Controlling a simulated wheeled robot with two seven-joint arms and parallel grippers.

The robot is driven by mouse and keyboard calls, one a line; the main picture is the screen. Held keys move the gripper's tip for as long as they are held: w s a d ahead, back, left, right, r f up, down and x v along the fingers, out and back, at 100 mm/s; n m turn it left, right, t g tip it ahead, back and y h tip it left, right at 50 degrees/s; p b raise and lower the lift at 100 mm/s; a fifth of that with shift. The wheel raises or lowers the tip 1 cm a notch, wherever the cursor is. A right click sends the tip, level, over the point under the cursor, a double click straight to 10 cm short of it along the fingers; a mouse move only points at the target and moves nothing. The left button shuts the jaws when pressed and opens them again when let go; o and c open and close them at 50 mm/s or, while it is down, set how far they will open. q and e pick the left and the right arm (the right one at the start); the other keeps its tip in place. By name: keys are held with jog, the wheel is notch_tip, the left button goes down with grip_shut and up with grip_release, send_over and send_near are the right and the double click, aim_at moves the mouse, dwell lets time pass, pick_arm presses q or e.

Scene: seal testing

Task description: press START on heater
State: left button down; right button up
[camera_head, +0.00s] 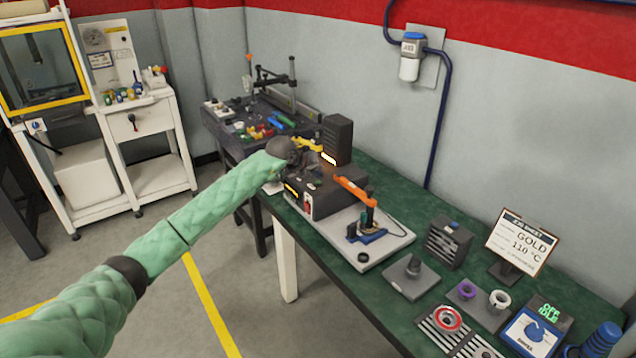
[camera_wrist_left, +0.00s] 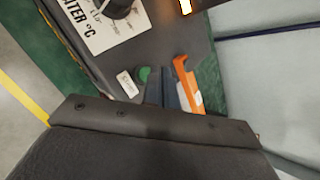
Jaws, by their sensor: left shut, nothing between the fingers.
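The heater is a dark box on the green bench (camera_head: 415,200). In the left wrist view, the heater panel (camera_wrist_left: 155,45) carries a white "HEATER °C" dial plate (camera_wrist_left: 97,30) with a black knob (camera_wrist_left: 117,7). A round green button (camera_wrist_left: 145,73) sits beside a small white label (camera_wrist_left: 127,84), too small to read. My left gripper (camera_wrist_left: 162,80) is shut and empty, its tips at the green button's edge. Contact cannot be told. My right gripper is out of view.
An orange lever (camera_wrist_left: 187,84) is close beside my left fingers; it also shows in the head view (camera_head: 355,191). A pale board (camera_head: 385,240) with a blue-based stand lies right of the heater. A "GOLD 110 °C" sign (camera_head: 522,243) stands further right.

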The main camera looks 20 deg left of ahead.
pick_arm(q)
jog(key=shift+r, duration=0.1)
notch_tip(320, 180, up, 5)
jog(key=shift+f+p, duration=0.1)
jog(key=shift+p, duration=0.5)
dwell(0.7)
